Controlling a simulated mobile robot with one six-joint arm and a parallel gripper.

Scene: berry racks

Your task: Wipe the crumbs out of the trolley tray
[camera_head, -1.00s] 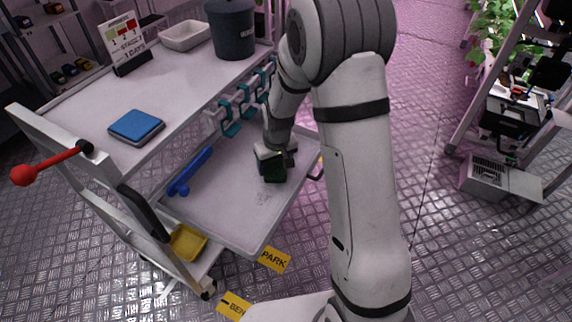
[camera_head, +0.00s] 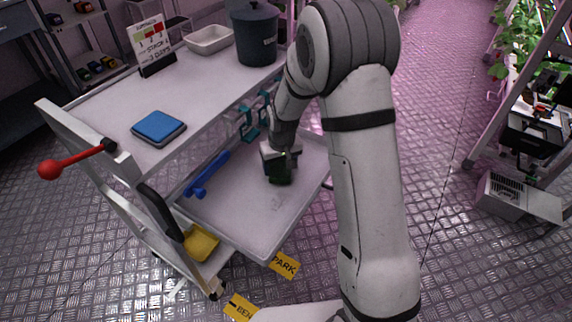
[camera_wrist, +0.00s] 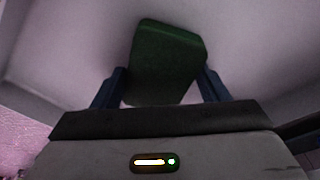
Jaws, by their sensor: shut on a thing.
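The trolley tray (camera_head: 235,217) is a shallow grey pull-out tray under the trolley's top shelf. My gripper (camera_head: 279,170) is over its middle, shut on a dark green block-like sponge (camera_head: 281,178). In the wrist view the sponge (camera_wrist: 168,62) sits between the two fingers, with the pale tray floor (camera_wrist: 75,45) around it. The sponge is at or close to the tray floor; I cannot tell if it touches. A faint patch of crumbs (camera_head: 277,203) lies on the tray floor just in front of the sponge. My arm hides the tray's far right part.
A blue tool (camera_head: 207,174) lies along the tray's left side. Teal clips (camera_head: 248,122) hang under the top shelf near my wrist. The shelf carries a blue pad (camera_head: 158,128), a dark bin (camera_head: 256,35), a white dish (camera_head: 208,39) and a sign (camera_head: 150,42). A yellow scoop-like container (camera_head: 200,242) is below the tray.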

